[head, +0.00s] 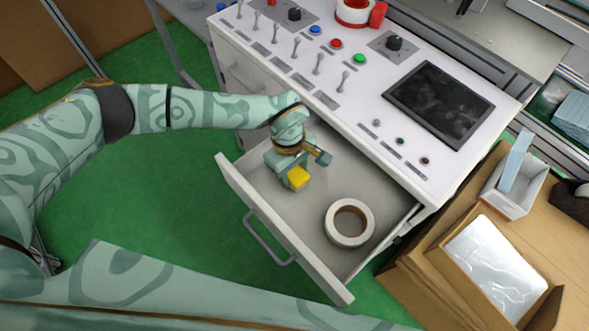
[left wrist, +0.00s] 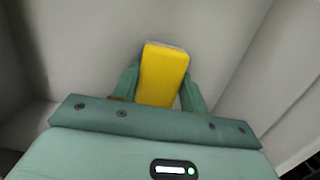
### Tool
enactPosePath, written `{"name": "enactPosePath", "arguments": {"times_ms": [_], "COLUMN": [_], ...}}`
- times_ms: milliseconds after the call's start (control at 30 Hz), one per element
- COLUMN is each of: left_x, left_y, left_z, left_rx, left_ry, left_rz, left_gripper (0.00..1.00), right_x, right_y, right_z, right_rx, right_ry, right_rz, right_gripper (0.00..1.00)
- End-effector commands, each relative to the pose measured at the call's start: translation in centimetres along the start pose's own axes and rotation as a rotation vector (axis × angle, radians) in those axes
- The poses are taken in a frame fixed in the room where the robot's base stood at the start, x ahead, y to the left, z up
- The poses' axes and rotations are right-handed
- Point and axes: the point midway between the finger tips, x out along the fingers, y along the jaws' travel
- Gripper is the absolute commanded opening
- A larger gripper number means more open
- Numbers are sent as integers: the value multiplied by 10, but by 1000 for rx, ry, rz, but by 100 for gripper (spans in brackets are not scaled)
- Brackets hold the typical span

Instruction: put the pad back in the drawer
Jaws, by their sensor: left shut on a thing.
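The yellow pad (head: 299,177) is in my left gripper (head: 293,174), which is over the open drawer (head: 319,225) of the white console. In the left wrist view the pad (left wrist: 163,75) stands between the two fingers (left wrist: 160,88), and the gripper is shut on it. Pale drawer walls surround the gripper there. I cannot tell whether the pad touches the drawer floor. The drawer is pulled out, with its handle (head: 268,240) toward the front. My right gripper is not in view.
A roll of white tape (head: 349,222) lies in the right part of the drawer. The console top (head: 362,112) above carries switches, knobs, buttons and a dark screen (head: 439,104). Cardboard boxes (head: 430,265) stand at the right. The drawer's middle is bare.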

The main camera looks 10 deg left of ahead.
Motion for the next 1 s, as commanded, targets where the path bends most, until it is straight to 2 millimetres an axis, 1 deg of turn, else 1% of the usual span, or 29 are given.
{"name": "enactPosePath", "arguments": {"times_ms": [233, 333, 367, 400, 433, 667, 767, 867, 967, 1000], "left_x": [0, 3, 4, 3, 3, 3, -1, -15, -38, -49], "left_y": [1, 1, 1, 1, 1, 1, 1, 2, 2, 2], "left_z": [0, 0, 0, 0, 0, 0, 0, 0, 0, 0], "left_rx": [1, 1, 0, 0, 0, 0, 0, 0, 2, 2], "left_ry": [1, 1, 1, 1, 1, 1, 1, 3, 4, 4], "left_rz": [3, 3, 3, 3, 3, 3, 4, 6, 9, 10], "left_gripper": [19, 19, 46, 57, 65, 65, 65, 65, 65, 65], "right_x": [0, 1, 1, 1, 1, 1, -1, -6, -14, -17], "right_y": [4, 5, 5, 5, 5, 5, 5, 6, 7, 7], "right_z": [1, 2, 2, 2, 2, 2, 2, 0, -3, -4], "right_rx": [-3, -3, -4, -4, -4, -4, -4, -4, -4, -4], "right_ry": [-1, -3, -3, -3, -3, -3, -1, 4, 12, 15], "right_rz": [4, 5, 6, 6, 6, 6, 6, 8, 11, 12], "right_gripper": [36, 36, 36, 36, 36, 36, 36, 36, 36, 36]}}
